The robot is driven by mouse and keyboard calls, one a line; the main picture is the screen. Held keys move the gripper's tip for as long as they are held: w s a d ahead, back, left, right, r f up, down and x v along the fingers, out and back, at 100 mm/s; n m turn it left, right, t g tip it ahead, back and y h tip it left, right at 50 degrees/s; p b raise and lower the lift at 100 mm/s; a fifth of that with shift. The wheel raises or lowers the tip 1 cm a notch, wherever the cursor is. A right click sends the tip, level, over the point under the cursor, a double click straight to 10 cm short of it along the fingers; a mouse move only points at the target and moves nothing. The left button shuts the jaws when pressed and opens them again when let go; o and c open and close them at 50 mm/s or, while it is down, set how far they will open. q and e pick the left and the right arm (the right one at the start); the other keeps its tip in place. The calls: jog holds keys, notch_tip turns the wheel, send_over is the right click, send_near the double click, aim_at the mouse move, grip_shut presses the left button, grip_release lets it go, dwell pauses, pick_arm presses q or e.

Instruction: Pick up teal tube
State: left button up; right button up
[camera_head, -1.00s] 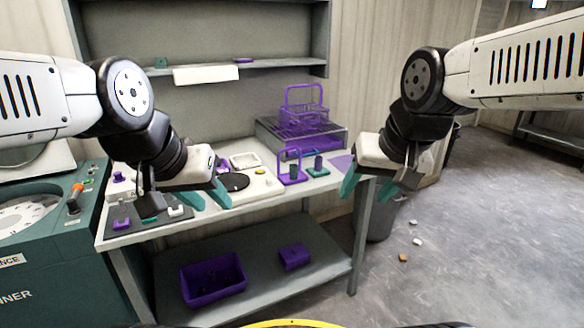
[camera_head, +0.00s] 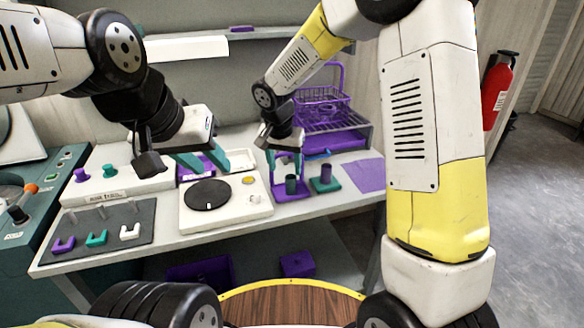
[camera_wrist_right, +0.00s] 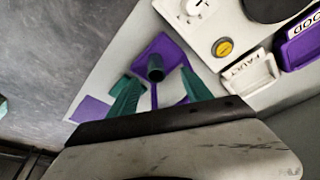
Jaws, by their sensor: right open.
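A dark teal tube (camera_head: 291,185) stands upright in a purple stand (camera_head: 281,194) on the bench. In the right wrist view the tube (camera_wrist_right: 155,68) shows end-on against the purple stand (camera_wrist_right: 168,48). My right gripper (camera_head: 285,163) is open above the stand, pointing down. In the right wrist view its fingers (camera_wrist_right: 160,88) are spread, one on each side of the tube's line; I cannot tell whether they touch it. A second, purplish tube (camera_head: 326,173) stands in a teal base (camera_head: 325,186) just to the right. My left gripper (camera_head: 202,162) is open and empty above the bench's left part.
A white unit with a black disc (camera_head: 207,194) stands left of the stand. A purple rack (camera_head: 322,110) stands behind. A purple mat (camera_head: 364,174) lies at right. A grey mat with coloured clips (camera_head: 97,238) lies at left. A red extinguisher (camera_head: 497,90) hangs at right.

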aim_at(291, 185)
jog(key=x, duration=0.4)
jog(key=d+x, duration=0.1)
jog(key=x, duration=0.2)
jog(key=shift+w, duration=0.25)
grip_shut()
